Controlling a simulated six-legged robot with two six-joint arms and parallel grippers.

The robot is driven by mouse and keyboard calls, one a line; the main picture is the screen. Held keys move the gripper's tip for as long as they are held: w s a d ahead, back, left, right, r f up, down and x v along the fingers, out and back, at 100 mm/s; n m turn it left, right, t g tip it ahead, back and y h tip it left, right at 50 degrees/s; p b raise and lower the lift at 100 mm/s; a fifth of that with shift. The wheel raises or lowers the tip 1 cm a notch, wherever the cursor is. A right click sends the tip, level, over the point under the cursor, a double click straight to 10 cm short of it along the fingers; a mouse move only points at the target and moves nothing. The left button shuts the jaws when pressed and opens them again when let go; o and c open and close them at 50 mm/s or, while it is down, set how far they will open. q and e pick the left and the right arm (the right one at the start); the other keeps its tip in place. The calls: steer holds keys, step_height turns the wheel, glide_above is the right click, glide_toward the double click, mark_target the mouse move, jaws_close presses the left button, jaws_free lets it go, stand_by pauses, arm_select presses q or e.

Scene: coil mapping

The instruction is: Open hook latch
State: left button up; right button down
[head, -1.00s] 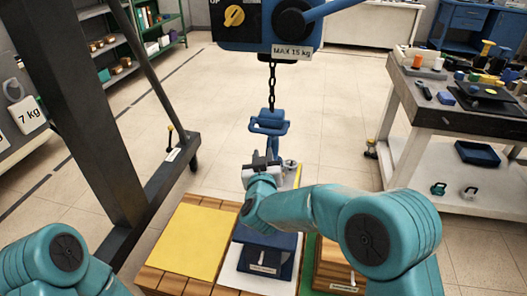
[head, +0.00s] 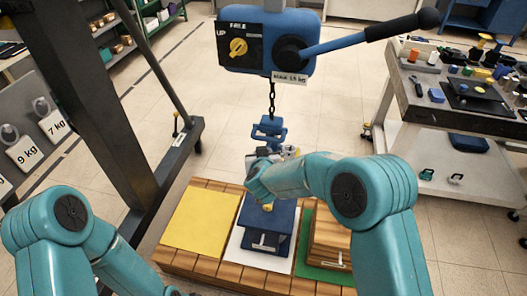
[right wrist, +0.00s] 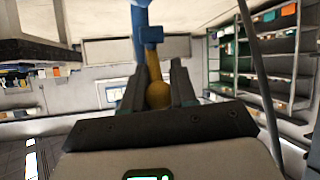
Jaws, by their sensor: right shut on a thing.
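The blue hook (head: 268,133) hangs from the chain below the blue hoist (head: 268,40). My right gripper (head: 262,160) is at the hook's lower end, partly hidden by my own wrist. In the right wrist view, the gripper (right wrist: 156,92) is shut on a yellow, rounded latch part (right wrist: 158,94). The blue hook body (right wrist: 146,40) rises just above this part. Whether the latch is open cannot be told. My left arm comes in at the lower left; its fingers are out of sight.
Below the hook, a wooden pallet (head: 187,258) bears a yellow mat (head: 200,222), a blue block (head: 266,228) on white and a wooden block (head: 328,240) on green. A dark post (head: 100,110) stands at left. A workbench (head: 450,100) with tools stands at right.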

steer(key=shift+r, duration=0.25)
steer(key=c, duration=1.2)
jaws_free()
steer(key=o, duration=0.3)
steer(key=shift+f, duration=0.1)
steer(key=v, duration=1.6)
steer(key=shift+b, duration=0.45)
steer(key=shift+s+a, duration=0.1)
steer(key=shift+s, duration=0.05)
